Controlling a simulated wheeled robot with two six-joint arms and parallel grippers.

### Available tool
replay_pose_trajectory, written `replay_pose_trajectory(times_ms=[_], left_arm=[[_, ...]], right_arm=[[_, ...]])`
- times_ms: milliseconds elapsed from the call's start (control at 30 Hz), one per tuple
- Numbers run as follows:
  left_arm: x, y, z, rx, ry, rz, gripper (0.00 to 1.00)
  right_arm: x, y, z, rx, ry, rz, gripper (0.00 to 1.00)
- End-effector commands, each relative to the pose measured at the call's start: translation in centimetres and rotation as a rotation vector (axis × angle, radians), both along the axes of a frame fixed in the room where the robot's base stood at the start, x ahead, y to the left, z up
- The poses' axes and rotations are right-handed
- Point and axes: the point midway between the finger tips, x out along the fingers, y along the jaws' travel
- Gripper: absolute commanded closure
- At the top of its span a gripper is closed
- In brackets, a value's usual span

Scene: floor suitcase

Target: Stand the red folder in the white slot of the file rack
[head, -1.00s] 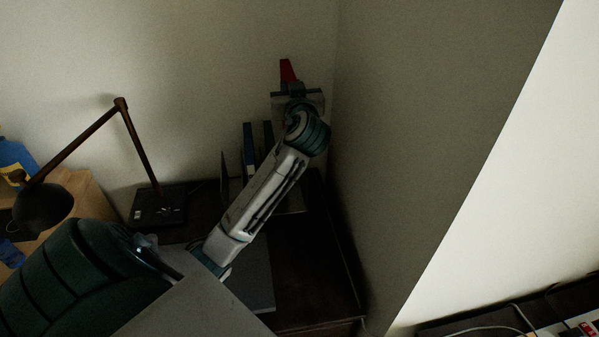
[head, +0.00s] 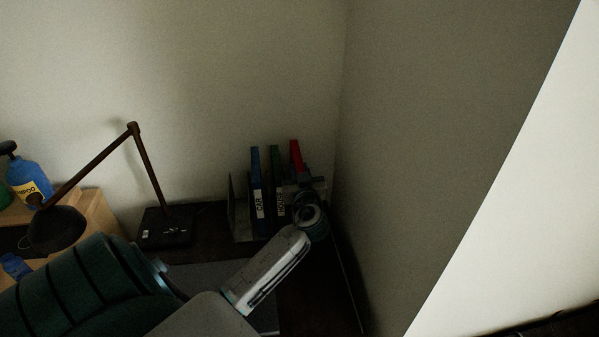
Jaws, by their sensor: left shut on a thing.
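The red folder (head: 296,155) stands upright at the right end of the file rack, its lower part hidden behind my left gripper. My left gripper (head: 304,184) is shut on the red folder, low against the rack's right side. The file rack (head: 239,212) stands on the dark desk against the back wall. It holds a blue folder (head: 256,180) and a green folder (head: 275,165) to the left of the red one. The white slot cannot be made out, and whether the red folder rests on the rack's floor is hidden. My right gripper is not in view.
A dark desk lamp (head: 149,172) stands left of the rack, its arm reaching left. A blue bottle (head: 29,180) is on a wooden cabinet (head: 96,214) at far left. A side wall (head: 420,130) rises close to the right of my gripper.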

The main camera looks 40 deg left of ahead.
Motion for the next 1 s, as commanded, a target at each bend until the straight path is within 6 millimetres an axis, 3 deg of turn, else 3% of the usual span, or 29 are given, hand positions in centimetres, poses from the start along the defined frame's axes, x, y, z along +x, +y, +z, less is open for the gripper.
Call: replay_pose_trajectory(times_ms=[467,500,600,1000], left_arm=[[0.02,-0.01,-1.29,0.002,-0.001,-0.001,1.00],[0.00,-0.01,-1.33,0.001,-0.001,-0.001,0.76],[0.00,-0.01,-1.20,0.001,-0.001,-0.001,0.57],[-0.01,-0.01,-0.62,0.001,0.000,-0.001,0.57]], right_arm=[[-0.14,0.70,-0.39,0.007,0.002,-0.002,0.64],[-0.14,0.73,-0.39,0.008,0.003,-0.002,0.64],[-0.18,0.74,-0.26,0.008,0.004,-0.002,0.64],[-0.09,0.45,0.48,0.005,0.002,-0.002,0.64]])
